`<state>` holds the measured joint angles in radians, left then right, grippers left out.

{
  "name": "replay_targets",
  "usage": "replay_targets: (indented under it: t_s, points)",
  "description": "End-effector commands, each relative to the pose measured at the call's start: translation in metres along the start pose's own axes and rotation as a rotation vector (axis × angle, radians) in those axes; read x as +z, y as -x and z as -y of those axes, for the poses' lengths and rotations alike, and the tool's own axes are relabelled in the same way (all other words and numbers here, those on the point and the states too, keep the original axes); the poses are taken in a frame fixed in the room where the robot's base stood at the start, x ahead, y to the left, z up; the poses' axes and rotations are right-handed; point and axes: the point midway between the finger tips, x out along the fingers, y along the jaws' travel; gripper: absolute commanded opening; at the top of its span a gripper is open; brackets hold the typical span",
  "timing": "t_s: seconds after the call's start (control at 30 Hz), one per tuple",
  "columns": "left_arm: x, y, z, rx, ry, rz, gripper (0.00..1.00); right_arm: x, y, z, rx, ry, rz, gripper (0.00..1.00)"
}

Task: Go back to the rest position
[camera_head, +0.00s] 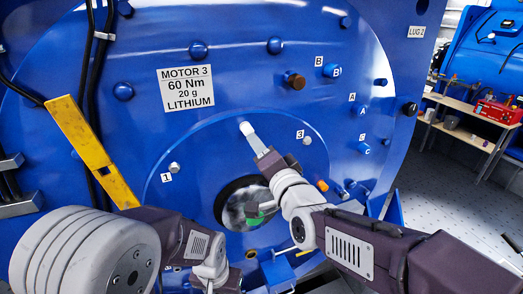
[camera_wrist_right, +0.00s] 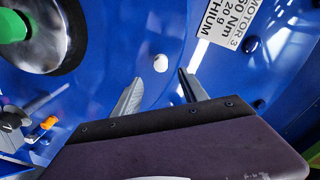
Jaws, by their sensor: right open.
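My right gripper (camera_head: 256,143) is in front of the blue motor face in the head view, its visible fingertip close to a white round bolt head (camera_head: 246,128). In the right wrist view its two fingers (camera_wrist_right: 160,88) are spread with nothing between them. The white bolt head (camera_wrist_right: 160,62) shows just beyond the fingertips, and I see a gap there in that view. My left arm enters the head view at the lower left and bends down to the bottom edge. Its gripper fingers are not visible.
The blue motor (camera_head: 240,80) fills most of the head view, with bolts, labels and a round opening holding a green part (camera_head: 262,210). A yellow bar (camera_head: 90,150) stands at the left near my left arm. A workbench (camera_head: 470,125) with a red box (camera_head: 497,112) is far right.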

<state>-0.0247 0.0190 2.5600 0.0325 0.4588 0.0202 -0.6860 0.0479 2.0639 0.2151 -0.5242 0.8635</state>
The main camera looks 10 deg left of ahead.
Motion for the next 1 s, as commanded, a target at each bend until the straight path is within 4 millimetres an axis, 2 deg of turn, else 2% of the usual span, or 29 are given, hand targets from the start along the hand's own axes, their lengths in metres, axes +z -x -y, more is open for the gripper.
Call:
replay_targets:
  t_s: [0.07,0.17,0.2,0.27,0.3,0.37,0.4,0.47,0.5,0.57,0.6,0.63,0.7,0.8,0.9,1.0]
  points:
    - [0.0,0.0,0.0,0.0,0.0,0.0,0.53,-0.007,-0.001,-0.004,0.007,-0.001,-0.013,0.51]
    - [0.0,0.002,0.0,0.0,0.0,0.0,0.53,-0.048,0.0,-0.026,0.052,-0.003,-0.091,0.51]
    - [0.0,0.002,0.0,0.0,0.0,0.0,0.53,-0.072,0.005,-0.046,0.094,-0.004,-0.136,0.51]
    - [0.0,0.003,0.0,0.0,0.0,0.0,0.53,-0.103,0.018,-0.091,0.192,-0.002,-0.187,0.51]
    - [0.0,0.004,0.0,0.0,0.0,0.0,0.53,-0.115,0.032,-0.126,0.281,0.006,-0.193,0.51]
    - [-0.001,0.005,0.0,0.0,0.0,0.0,0.53,-0.12,0.056,-0.177,0.427,0.038,-0.166,0.51]
    - [-0.001,0.005,0.0,0.0,0.0,0.0,0.53,-0.119,0.075,-0.21,0.527,0.063,-0.13,0.51]
    - [-0.001,0.006,0.0,0.0,0.0,0.0,0.53,-0.109,0.108,-0.256,0.676,0.1,-0.051,0.51]
    - [-0.001,0.006,0.0,0.0,0.0,0.0,0.53,-0.098,0.132,-0.283,0.771,0.125,0.02,0.51]
    - [-0.001,0.006,0.0,0.0,0.0,0.0,0.53,-0.076,0.171,-0.317,0.899,0.16,0.15,0.51]
    - [-0.001,0.006,0.0,0.0,0.0,0.0,0.53,-0.059,0.197,-0.334,0.97,0.184,0.251,0.51]
    - [-0.001,0.006,0.0,0.0,0.0,0.0,0.53,-0.045,0.215,-0.343,1.014,0.202,0.331,0.51]
    - [-0.001,0.006,0.0,0.0,0.0,0.0,0.53,-0.013,0.254,-0.357,1.084,0.246,0.524,0.51]
    - [-0.001,0.006,0.0,0.0,0.0,0.0,0.53,0.022,0.294,-0.362,1.12,0.308,0.767,0.51]
    - [-0.001,0.006,0.0,0.0,0.0,0.0,0.53,0.037,0.317,-0.36,1.113,0.365,0.932,0.51]
    - [-0.001,0.006,0.0,0.0,0.0,0.0,0.53,0.039,0.32,-0.359,1.097,0.395,0.973,0.51]
